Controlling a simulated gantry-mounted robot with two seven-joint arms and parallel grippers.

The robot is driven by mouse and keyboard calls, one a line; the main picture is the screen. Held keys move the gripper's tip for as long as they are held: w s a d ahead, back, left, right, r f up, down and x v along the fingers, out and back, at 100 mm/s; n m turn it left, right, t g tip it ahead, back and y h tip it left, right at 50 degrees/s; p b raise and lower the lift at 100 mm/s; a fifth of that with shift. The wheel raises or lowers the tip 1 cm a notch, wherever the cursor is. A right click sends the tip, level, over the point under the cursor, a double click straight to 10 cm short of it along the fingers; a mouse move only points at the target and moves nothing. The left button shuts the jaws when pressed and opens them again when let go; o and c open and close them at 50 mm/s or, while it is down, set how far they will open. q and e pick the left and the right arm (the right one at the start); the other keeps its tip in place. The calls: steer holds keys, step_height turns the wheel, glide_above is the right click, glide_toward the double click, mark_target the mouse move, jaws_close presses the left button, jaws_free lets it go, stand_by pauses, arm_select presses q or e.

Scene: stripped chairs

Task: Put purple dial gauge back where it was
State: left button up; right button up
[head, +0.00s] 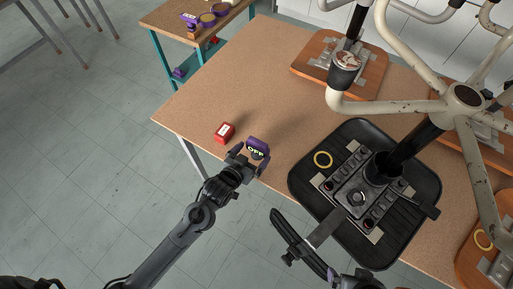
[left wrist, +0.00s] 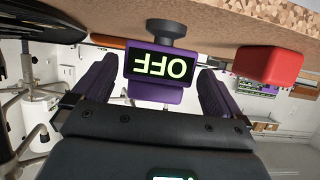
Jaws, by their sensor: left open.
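The purple dial gauge (head: 257,144) is at the near left edge of the wooden table (head: 215,80), with a dark display reading OFF. My left gripper (head: 247,160) is at the gauge from the near side. In the left wrist view, which is upside down, the gauge (left wrist: 160,66) sits between the spread fingers of my left gripper (left wrist: 157,90), with gaps visible at both sides. Its dark round stem end points toward the table. I cannot tell whether it rests on the table. My right gripper cannot be made out.
A red box (head: 225,132) stands just left of the gauge, also in the left wrist view (left wrist: 268,66). A black tray (head: 300,190) with a chair mechanism and yellow ring is to the right. Chair frames (head: 465,95) rise beyond. A small side table (head: 160,22) holds purple items.

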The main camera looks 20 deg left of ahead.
arm_select(q)
steer(key=s+a+r+g+y, duration=0.1)
steer(key=s+g, duration=0.3)
steer(key=s, duration=0.8)
steer(key=s+a+r+g+p, duration=0.1)
steer(key=s+a+g, duration=0.3)
steer(key=s, duration=0.8)
steer(key=shift+g+y, duration=0.4)
steer(key=shift+g, duration=0.4)
steer(key=shift+r, duration=0.1)
step_height(320, 180, up, 33)
steer(key=p, duration=3.3)
step_height(320, 180, down, 50)
steer(key=b, duration=4.9)
steer(key=shift+b, duration=0.3)
steer(key=shift+r, duration=0.15)
